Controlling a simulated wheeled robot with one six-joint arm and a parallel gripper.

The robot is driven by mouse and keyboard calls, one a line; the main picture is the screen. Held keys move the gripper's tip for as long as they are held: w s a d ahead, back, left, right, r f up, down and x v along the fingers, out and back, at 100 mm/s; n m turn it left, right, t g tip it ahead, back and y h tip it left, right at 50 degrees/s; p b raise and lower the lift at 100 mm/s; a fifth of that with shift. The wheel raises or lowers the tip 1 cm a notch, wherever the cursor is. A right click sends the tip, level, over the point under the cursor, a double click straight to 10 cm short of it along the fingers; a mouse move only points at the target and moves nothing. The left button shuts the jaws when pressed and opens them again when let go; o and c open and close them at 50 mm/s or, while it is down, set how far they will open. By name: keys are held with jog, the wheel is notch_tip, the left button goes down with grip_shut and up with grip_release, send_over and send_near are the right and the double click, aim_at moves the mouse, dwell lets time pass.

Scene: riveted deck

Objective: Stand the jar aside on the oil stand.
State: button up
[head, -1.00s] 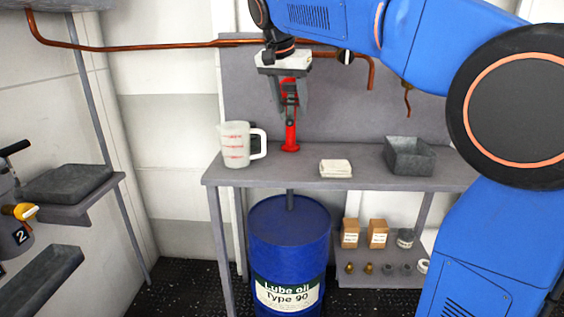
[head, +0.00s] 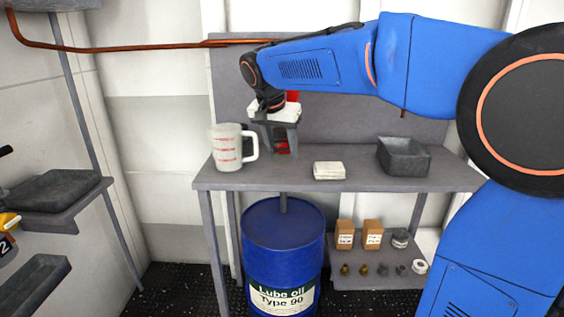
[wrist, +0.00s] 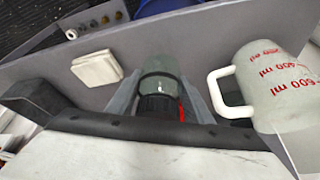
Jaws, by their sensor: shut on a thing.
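My gripper (head: 281,153) is low over the bench in the head view, to the right of the white measuring jug. In the wrist view its two grey fingers (wrist: 160,76) stand on either side of a jar (wrist: 160,66) and are shut on it. The jar looks grey-green and glassy with a black ribbed collar or lid. In the head view the fingers mostly hide it. I cannot tell whether it touches the bench. The grey bench (head: 340,185) stands behind a blue drum labelled "Lube oil" (head: 283,240); which surface is the oil stand is not labelled.
The measuring jug (head: 227,148) stands close by at the left. Small boxes (head: 344,234) sit on a lower shelf.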

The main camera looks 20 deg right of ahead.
aim_at(282, 162)
jog(key=shift+f, duration=2.15)
jog(key=shift+f, duration=0.1)
jog(key=o, duration=1.1)
jog(key=v, duration=1.2)
jog(key=s+d+f+n+y, duration=0.1)
jog(key=s+d+f+n, duration=0.1)
jog(key=s+f, duration=0.5)
jog(key=s+d+f+n+t+y, duration=0.1)
jog(key=s+d+f+n, duration=0.2)
jog(key=s+f, duration=0.5)
jog(key=s+d+f+n+y, duration=0.1)
jog(key=s+d+f+n, duration=0.2)
jog(key=s, duration=1.2)
jog(key=shift+d+f, duration=0.35)
jog(key=shift+f, duration=0.55)
jog(key=shift+d+f, duration=0.35)
jog(key=shift+f, duration=0.5)
jog(key=shift+d+f, duration=0.35)
jog(key=shift+f, duration=0.55)
